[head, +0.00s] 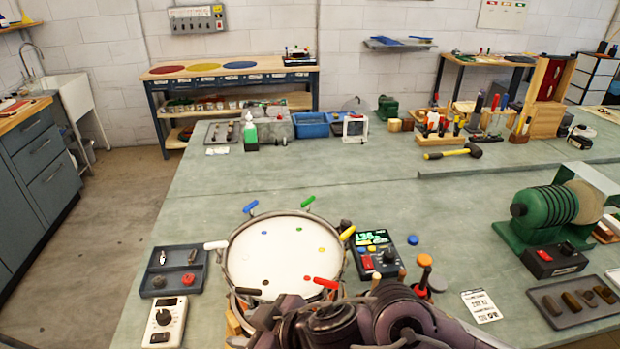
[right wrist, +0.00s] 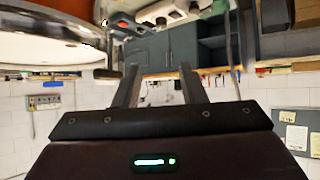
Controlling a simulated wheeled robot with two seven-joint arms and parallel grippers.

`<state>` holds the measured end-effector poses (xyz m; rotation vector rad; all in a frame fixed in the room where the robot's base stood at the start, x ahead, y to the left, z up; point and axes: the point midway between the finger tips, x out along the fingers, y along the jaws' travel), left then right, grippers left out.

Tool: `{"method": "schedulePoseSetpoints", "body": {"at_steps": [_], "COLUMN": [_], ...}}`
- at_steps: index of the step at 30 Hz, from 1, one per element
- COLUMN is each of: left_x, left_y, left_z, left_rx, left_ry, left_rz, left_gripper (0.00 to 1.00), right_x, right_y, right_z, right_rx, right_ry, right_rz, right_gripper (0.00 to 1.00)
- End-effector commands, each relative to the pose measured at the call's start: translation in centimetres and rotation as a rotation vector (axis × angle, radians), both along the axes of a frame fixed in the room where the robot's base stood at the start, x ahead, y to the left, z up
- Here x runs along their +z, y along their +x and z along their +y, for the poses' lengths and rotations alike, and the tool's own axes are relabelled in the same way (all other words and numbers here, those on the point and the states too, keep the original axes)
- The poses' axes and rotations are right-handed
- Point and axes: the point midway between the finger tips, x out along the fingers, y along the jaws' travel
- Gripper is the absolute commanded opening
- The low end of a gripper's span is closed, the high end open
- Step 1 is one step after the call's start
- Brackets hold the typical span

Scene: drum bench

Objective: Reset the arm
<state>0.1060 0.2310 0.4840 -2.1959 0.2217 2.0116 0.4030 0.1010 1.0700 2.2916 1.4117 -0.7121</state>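My right arm reaches in from the bottom of the head view, in front of the drum (head: 285,255). Its gripper (head: 250,318) is at the near rim of the drum, partly hidden by my own arm. In the right wrist view the two fingers of my right gripper (right wrist: 159,72) stand apart with nothing between them. The drum has a white head with coloured dots and coloured handles around its rim. My left gripper is not seen.
Close around the drum are a grey tray (head: 174,271), a white meter (head: 165,320), a dark control box (head: 375,254) and an orange-topped tool (head: 424,270). A green machine (head: 548,212) stands right. A mallet (head: 455,152) lies farther back. The middle bench is mostly clear.

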Motion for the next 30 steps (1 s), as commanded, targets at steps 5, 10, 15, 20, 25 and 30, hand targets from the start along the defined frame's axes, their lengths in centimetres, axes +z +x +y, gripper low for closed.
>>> {"method": "schedulePoseSetpoints", "body": {"at_steps": [5, 10, 15, 20, 25, 30], "left_x": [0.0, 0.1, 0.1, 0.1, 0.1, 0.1], "left_y": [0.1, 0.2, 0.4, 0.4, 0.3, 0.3], "left_z": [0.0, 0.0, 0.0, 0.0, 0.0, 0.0], "left_rx": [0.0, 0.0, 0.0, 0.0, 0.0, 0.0], "left_ry": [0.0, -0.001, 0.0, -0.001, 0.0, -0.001], "left_rz": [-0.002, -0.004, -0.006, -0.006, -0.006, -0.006], "left_gripper": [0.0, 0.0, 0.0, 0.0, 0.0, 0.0], "right_x": [3.2, 2.6, -1.8, -5.5, -8.4, -10.4], "right_y": [1.5, 3.5, 2.6, -0.5, -4.2, -8.1], "right_z": [-0.9, -7.1, -15.7, -21.7, -26.2, -29.6], "right_rx": [-0.204, -0.47, -0.707, -0.829, -0.899, -0.944], "right_ry": [0.116, 0.079, -0.065, -0.197, -0.305, -0.395], "right_rz": [-0.061, -0.019, 0.129, 0.275, 0.411, 0.539], "right_gripper": [0.38, 0.38, 0.38, 0.38, 0.38, 0.38]}}
